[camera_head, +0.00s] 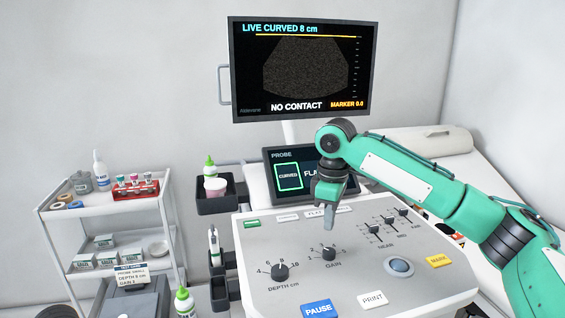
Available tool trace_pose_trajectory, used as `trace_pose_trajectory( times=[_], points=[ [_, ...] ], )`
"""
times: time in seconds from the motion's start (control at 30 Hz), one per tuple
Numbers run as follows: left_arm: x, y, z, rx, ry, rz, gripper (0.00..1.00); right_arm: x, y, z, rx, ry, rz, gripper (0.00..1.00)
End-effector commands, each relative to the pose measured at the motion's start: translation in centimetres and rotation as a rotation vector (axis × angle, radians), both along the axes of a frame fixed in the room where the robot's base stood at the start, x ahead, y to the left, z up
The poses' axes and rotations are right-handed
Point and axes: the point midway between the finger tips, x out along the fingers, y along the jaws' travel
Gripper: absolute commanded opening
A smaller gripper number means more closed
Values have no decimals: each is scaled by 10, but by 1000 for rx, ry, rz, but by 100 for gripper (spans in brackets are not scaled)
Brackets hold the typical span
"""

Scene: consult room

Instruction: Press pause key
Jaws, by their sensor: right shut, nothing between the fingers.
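The blue PAUSE key (319,310) sits at the front edge of the grey control panel (300,262), cut slightly by the bottom of the view. My right gripper (329,222) is shut and empty, pointing down above the panel, over the area behind the GAIN knob (329,252). It is behind and above the PAUSE key, apart from it. My left gripper is out of view. The monitor (303,70) reads LIVE CURVED 8 cm and NO CONTACT.
The white PRINT key (372,299) and yellow MARK key (438,261) lie right of PAUSE. The DEPTH knob (280,271), sliders (388,223) and trackball (399,266) stand up from the panel. A probe touchscreen (288,177) is behind. A supply cart (105,205) stands left.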

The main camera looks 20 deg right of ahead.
Motion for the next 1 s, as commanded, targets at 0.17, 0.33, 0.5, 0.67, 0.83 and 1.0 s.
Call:
trace_pose_trajectory(
  times=[0.17, 0.33, 0.5, 0.67, 0.83, 1.0],
  points=[
    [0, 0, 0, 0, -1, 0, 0, -24, 19, 3, 3, -12, -182, 0],
    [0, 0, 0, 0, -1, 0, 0, -51, 37, 2, 9, -15, -369, 0],
    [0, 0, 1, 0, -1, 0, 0, -79, 51, -1, 12, -11, -558, 0],
    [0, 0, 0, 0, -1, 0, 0, -106, 62, -4, 10, -2, -722, 0],
    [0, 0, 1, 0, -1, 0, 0, -126, 68, -8, 7, 6, -848, 0],
    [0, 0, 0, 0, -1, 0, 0, -135, 71, -10, 4, 10, -908, 0]
  ],
)
